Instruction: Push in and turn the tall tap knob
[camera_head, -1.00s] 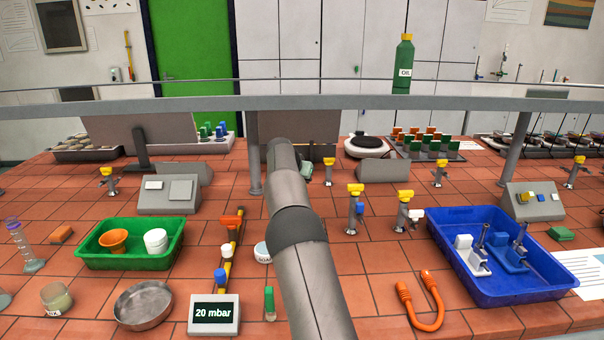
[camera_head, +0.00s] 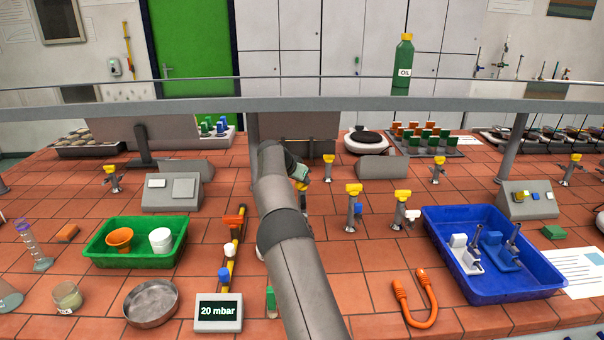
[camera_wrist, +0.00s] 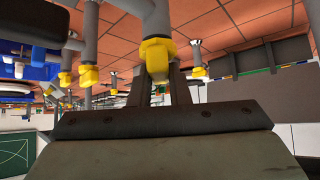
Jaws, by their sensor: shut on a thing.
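In the wrist view my gripper (camera_wrist: 162,84) is shut on the yellow knob (camera_wrist: 155,55) of a grey metal tap (camera_wrist: 150,12). Its dark fingers sit on either side of the knob. In the head view my gripper (camera_head: 299,178) is at the end of my arm, mid-bench. The held yellow knob (camera_head: 301,186) shows just beside my arm, which hides most of that tap. I cannot tell from these views how far the knob is pressed or turned.
Yellow-topped taps stand close on the right, one with a blue part (camera_head: 354,206) and one with a white part (camera_head: 401,210). Another tap (camera_head: 328,166) stands behind. A blue tray (camera_head: 540,285) lies right, a green tray (camera_head: 130,261) left. A rail (camera_head: 420,103) crosses the bench.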

